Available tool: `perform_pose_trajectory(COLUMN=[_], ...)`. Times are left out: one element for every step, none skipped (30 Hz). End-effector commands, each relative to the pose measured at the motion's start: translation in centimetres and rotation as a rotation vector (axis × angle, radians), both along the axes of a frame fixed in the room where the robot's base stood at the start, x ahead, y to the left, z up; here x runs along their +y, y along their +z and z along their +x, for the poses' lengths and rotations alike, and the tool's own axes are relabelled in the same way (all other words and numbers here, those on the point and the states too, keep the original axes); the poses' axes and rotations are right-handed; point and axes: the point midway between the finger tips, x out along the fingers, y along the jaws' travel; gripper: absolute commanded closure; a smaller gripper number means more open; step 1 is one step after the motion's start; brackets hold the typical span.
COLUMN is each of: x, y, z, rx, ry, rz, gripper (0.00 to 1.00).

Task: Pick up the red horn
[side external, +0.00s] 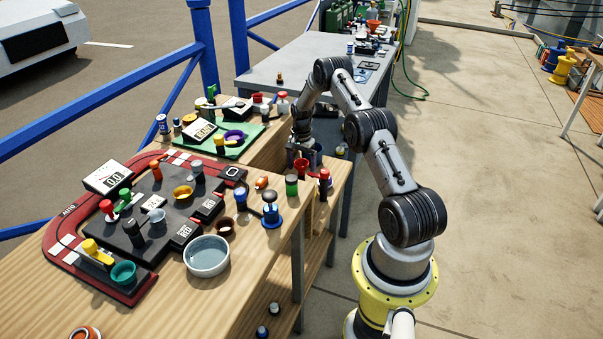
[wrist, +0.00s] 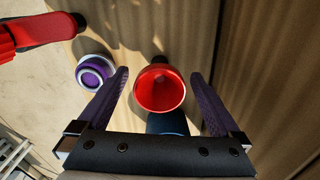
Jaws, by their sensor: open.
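The red horn (wrist: 160,90) shows in the wrist view with its wide, round mouth facing the camera. It lies between the two fingers of my gripper (wrist: 163,95), with visible gaps on both sides. My gripper is open and holds nothing. A dark blue part (wrist: 167,124) shows just below the horn's mouth; I cannot tell whether it belongs to the horn. In the side external view my gripper (side external: 302,157) is low over the bench's right end, with red showing at its fingers. The horn's lower part is hidden.
A purple and white round object (wrist: 95,73) sits close to the left finger, and a red object (wrist: 30,35) is at upper left. A green cylinder (side external: 291,186) stands near my gripper. A grey bowl (side external: 207,256) and a dark control panel (side external: 160,205) crowd the bench.

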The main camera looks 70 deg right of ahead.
Motion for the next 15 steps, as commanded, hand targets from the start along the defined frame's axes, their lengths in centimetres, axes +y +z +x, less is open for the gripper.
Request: perform_pose_trajectory(x=[0.05,0.05,0.06,0.05,0.04,0.03,0.01,0.01,0.02,0.03,0.03,0.04,0.04,0.04,0.05], y=[-0.76,-1.06,-1.38,-1.53,-1.63,-1.71,-1.74,-1.75,-1.74,-1.74,-1.74,-1.73,-1.74,-1.73,-1.73], z=[-0.06,-0.07,-0.07,-0.06,-0.04,-0.04,-0.03,-0.03,-0.03,-0.04,-0.04,-0.04,-0.04,-0.04,-0.04], rx=[0.002,0.002,0.002,0.001,0.001,0.0,0.0,0.0,0.0,0.0,0.0,0.0,0.0,0.0,0.0], ry=[0.0,0.0,0.0,0.0,0.0,0.0,0.0,0.0,0.0,0.0,0.0,0.0,0.0,0.0,0.0], rz=[0.001,0.001,0.001,0.001,0.0,0.0,0.0,0.0,0.0,0.0,0.0,0.0,0.0,0.0,0.0], gripper=[0.0,0.0,0.0,0.0,0.0,0.0,0.0,0.0,0.0,0.0,0.0,0.0,0.04,0.09,0.16])
